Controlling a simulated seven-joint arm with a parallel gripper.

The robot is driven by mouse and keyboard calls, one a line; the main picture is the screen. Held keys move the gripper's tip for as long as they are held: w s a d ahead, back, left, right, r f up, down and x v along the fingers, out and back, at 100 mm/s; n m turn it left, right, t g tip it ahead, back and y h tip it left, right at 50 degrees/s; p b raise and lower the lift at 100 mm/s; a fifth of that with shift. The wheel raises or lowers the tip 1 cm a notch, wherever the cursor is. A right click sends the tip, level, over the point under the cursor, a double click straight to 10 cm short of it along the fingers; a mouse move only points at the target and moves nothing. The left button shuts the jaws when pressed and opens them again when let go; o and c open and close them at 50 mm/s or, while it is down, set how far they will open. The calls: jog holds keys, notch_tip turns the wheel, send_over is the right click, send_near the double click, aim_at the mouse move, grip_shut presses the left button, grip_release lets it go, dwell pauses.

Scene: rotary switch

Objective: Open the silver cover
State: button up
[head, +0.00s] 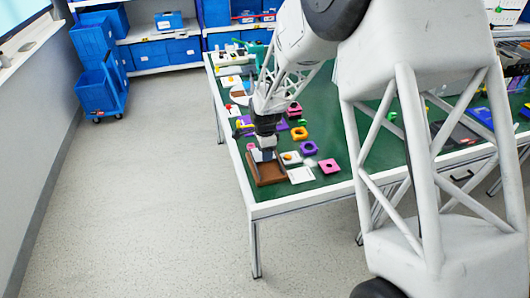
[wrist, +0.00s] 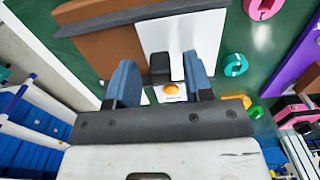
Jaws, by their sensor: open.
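No part is clearly labelled as the silver cover; a flat pale panel (wrist: 190,38) in the wrist view is the nearest match. It lies beside a brown wooden panel (wrist: 105,45), and a dark grey bar (wrist: 90,25) crosses both. In the head view a pale plate (head: 301,176) lies right of a brown box (head: 268,178). My gripper (wrist: 160,80) is open, its two blue-grey fingers apart near the pale panel's lower edge. A dark block (wrist: 160,66) shows between them; I cannot tell what it belongs to. In the head view my gripper (head: 263,155) points down over the brown box, partly hiding it.
A white plate with an orange knob (wrist: 171,90) lies close to the fingers. Coloured ring pieces, including a pink one (head: 329,166) and an orange one (head: 299,133), lie to the right on the green table (head: 352,160). The table's front edge is close to the brown box.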

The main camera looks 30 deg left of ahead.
jog(key=shift+f, duration=0.25)
jog(key=shift+c, duration=0.2)
grip_shut()
jog(key=shift+s+d, duration=2.65)
jog(key=shift+o, duration=0.2)
grip_release()
jog(key=shift+r, duration=0.1)
